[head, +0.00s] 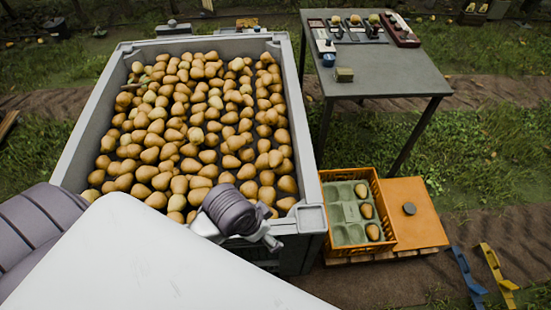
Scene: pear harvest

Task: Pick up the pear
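Many yellow-brown pears (190,125) lie heaped in a large grey bin (84,140) in the head view. Which of them is the task's pear cannot be told. My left arm comes in from the lower left, its white link covering the bin's near left corner. Its dark wrist with the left gripper (262,236) is over the bin's near edge, close to the nearest pears. The fingers are mostly hidden, so I cannot see whether they are open or hold anything. My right gripper is not in view.
An orange crate (388,196) right of the bin holds a green tray (338,192) with three pears in its right column. An orange lid-like panel (418,228) lies beside it. A grey table (385,75) with small items stands behind. Blue and yellow tools lie on the ground.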

